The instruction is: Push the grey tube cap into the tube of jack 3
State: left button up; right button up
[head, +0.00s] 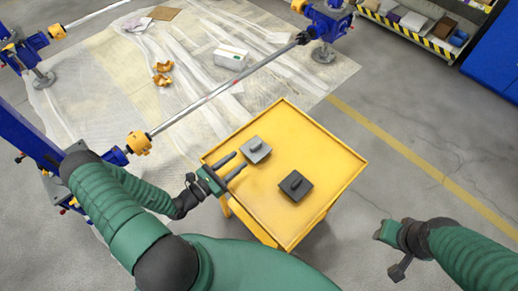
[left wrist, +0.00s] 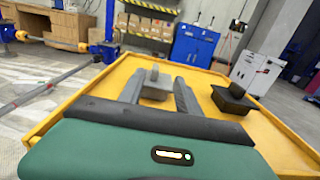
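The light grey tube cap (head: 258,154), a square plate with a small raised grip, sits on the yellow cart top near its left edge. My left gripper (head: 240,160) is open over the cart, its two fingers pointing at the cap. In the left wrist view the grey cap (left wrist: 155,91) shows between the open fingers (left wrist: 158,88), seemingly just beyond or level with their tips; I see no grip on it. My right gripper (head: 393,250) is right of the cart; its fingers are not clear. Several blue jacks stand around; I cannot tell which is jack 3.
A dark cap (head: 296,187) lies on the yellow cart (head: 318,138), right of the grey one. A long shaft (head: 225,84) runs from a yellow coupling (head: 138,143) to a far blue jack (head: 327,25). A white box (head: 230,57) lies on floor sheeting.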

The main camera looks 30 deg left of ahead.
aim_at(250, 149)
pick_arm(q)
jog(key=x, duration=0.5)
jog(key=shift+w+a+f, duration=0.15)
jog(key=shift+w+f, duration=0.1)
jog(key=shift+w, duration=0.25)
jog(key=x, duration=0.4)
jog(key=shift+w+f, duration=0.2)
jog(key=shift+w, duration=0.1)
grip_shut()
